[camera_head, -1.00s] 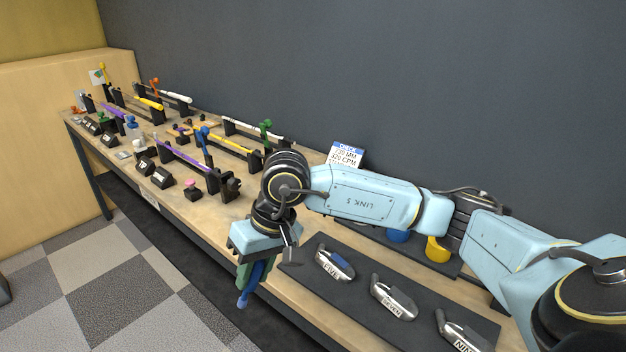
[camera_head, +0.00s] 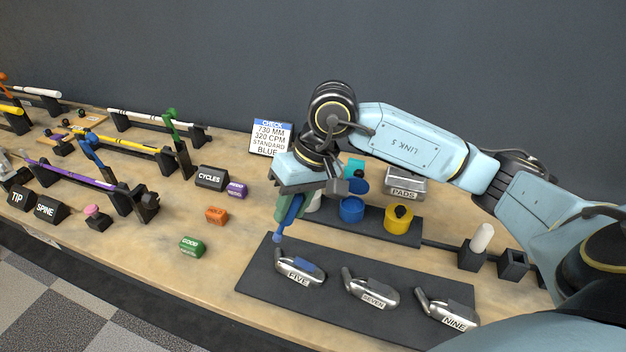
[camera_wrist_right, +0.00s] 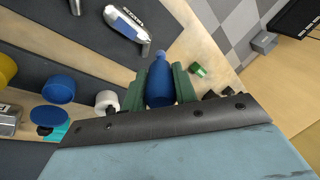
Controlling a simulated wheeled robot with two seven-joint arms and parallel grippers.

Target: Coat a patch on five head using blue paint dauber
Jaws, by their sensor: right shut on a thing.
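My right gripper (camera_head: 291,203) is shut on the blue paint dauber (camera_head: 287,219), which points downward. The dauber's tip shows close to the neck end of the five head (camera_head: 299,270); I cannot tell its height above it. The five head lies on a dark mat, its label facing front, with a blue area on its upper face. In the right wrist view the blue dauber (camera_wrist_right: 160,85) sits between two green fingers, and the five head (camera_wrist_right: 128,24) lies apart from it. My left gripper is not in view.
The seven head (camera_head: 371,289) and nine head (camera_head: 446,311) lie to the right on the mat (camera_head: 262,285). Behind stand a blue pot (camera_head: 351,210), a yellow pot (camera_head: 398,220) and a pads box (camera_head: 404,186). Green (camera_head: 192,246) and orange (camera_head: 216,215) blocks lie left. A sign (camera_head: 271,138) stands behind.

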